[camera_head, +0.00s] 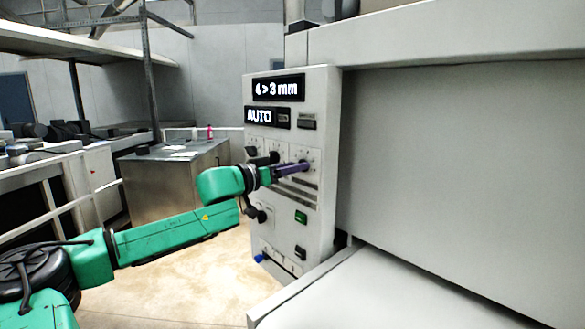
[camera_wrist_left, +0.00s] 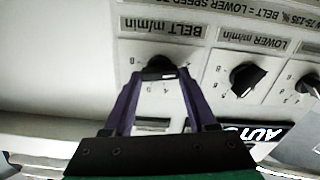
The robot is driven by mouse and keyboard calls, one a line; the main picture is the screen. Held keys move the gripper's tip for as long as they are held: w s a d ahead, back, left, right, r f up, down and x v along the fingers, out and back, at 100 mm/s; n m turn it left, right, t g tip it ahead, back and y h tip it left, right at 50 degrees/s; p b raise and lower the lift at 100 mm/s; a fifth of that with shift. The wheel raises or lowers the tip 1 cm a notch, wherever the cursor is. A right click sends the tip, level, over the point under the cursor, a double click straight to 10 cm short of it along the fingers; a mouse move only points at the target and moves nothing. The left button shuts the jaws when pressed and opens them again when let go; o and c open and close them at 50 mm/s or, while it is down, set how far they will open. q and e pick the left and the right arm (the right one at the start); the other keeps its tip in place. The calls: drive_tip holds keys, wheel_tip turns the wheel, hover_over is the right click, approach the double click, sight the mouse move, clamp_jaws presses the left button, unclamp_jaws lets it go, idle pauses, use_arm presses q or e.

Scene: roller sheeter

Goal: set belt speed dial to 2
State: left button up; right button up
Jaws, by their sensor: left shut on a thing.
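The belt speed dial (camera_wrist_left: 158,68) is a black knob under the upside-down label "BELT m/min" in the left wrist view. Small scale numbers surround it, and its exact setting is too small to read. My left gripper (camera_wrist_left: 160,78) has its two purple fingers on either side of the knob and is shut on it. In the head view the left gripper (camera_head: 303,166) reaches the front of the grey control panel (camera_head: 318,95) from the left, and its fingers hide most of the dial. My right gripper is not in view.
A second black knob (camera_wrist_left: 245,78), labelled "LOWER m/min", sits to the right in the wrist view, with another knob (camera_wrist_left: 308,86) beyond it. Displays read "4>3 mm" (camera_head: 277,88) and "AUTO" (camera_head: 259,115). A green button (camera_head: 301,217) is below the gripper.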

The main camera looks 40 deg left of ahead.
use_arm(q)
drive_tip(key=o, duration=1.4)
drive_tip(key=shift+c, duration=0.2)
drive_tip(key=s+a+b, duration=0.2)
drive_tip(key=s+b, duration=0.4)
drive_tip(key=s, duration=0.8)
drive_tip(key=shift+s, duration=0.25)
